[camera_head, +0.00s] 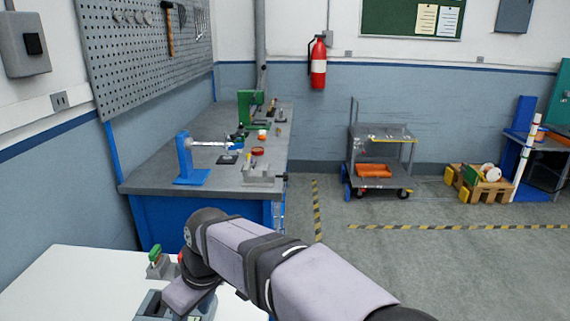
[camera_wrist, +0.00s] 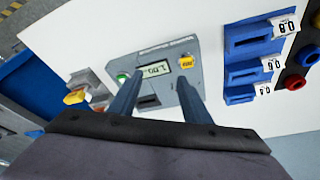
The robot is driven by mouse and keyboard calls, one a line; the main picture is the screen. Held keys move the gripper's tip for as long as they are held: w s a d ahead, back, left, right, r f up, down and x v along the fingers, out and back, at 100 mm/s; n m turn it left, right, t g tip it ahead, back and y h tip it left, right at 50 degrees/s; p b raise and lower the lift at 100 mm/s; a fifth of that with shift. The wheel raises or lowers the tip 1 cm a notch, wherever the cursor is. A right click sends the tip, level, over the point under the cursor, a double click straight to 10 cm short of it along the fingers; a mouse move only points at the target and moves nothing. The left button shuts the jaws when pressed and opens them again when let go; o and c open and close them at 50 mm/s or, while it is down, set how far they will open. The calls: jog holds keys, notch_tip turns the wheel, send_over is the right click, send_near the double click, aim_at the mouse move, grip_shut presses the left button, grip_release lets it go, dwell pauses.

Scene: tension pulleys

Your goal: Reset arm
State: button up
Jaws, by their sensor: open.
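My gripper (camera_wrist: 157,92) is open and empty in the wrist view, its two blue-grey fingers apart in front of a grey device. The grey device (camera_wrist: 176,62) has a small display, a green button (camera_wrist: 122,79) and a yellow button (camera_wrist: 187,62); the fingers hide parts of it. In the head view my arm reaches over the white table (camera_head: 70,280) at the lower left, and the fingers cannot be made out.
A grey fixture with a yellow part (camera_wrist: 78,96) is left of the device. A green-topped fixture (camera_head: 156,262) stands on the white table. A workbench (camera_head: 150,180) and a cart (camera_head: 380,155) are farther back.

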jog(key=d+f+m+h+p, duration=0.15)
jog(key=d+m, duration=0.25)
jog(key=d, duration=0.7)
jog(key=d+f+m+h+p, duration=0.1)
jog(key=d+f+m, duration=0.2)
jog(key=d, duration=0.9)
jog(key=s+d+f+m+p, duration=0.1)
jog(key=s+d+f+m, duration=0.1)
jog(key=s+d, duration=0.4)
jog(key=s+d+f+m+g+p, duration=0.1)
jog(key=s+d+f+m, duration=0.1)
jog(key=s+d, duration=0.4)
jog(key=shift+d+f+m+h, duration=0.35)
jog(key=shift+m+h, duration=0.1)
jog(key=shift+m, duration=0.35)
